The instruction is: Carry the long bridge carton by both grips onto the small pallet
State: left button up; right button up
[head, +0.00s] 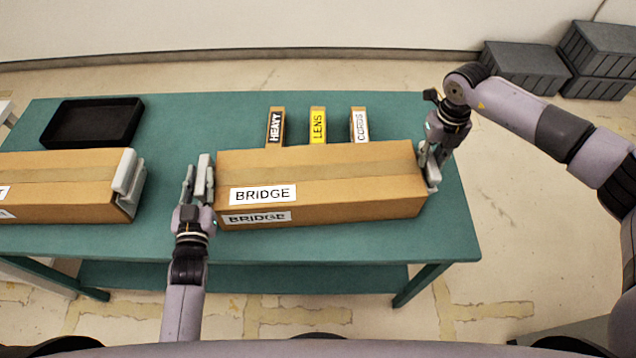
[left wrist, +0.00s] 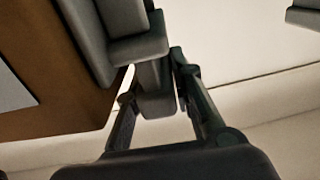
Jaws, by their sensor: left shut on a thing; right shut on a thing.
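The long brown carton labelled BRIDGE (head: 330,190) lies across the green table in the head view, with a grey grip at each end. My left gripper (head: 195,180) is shut on the carton's left grip; the left wrist view shows its fingers (left wrist: 158,85) closed on a grey grip piece (left wrist: 138,48) beside the brown carton side (left wrist: 45,75). My right gripper (head: 430,165) is shut on the grip at the right end, partly hidden by its own wrist. I cannot tell whether the carton is lifted off the table. No pallet can be made out.
A second brown carton (head: 60,190) with a grey end grip (head: 128,180) lies left on the green table (head: 300,240). Behind stand a black tray (head: 92,122) and small boxes labelled HEAVY (head: 275,126), LENS (head: 317,124) and CORDS (head: 359,124). Grey crates (head: 525,68) sit on the floor at back right.

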pick_arm(q)
grip_shut()
pick_arm(e)
grip_shut()
pick_arm(q)
jog(key=shift+w+r, duration=0.1)
jog(key=shift+r, duration=0.2)
pick_arm(e)
jog(key=shift+w+r, duration=0.1)
jog(key=shift+r, duration=0.1)
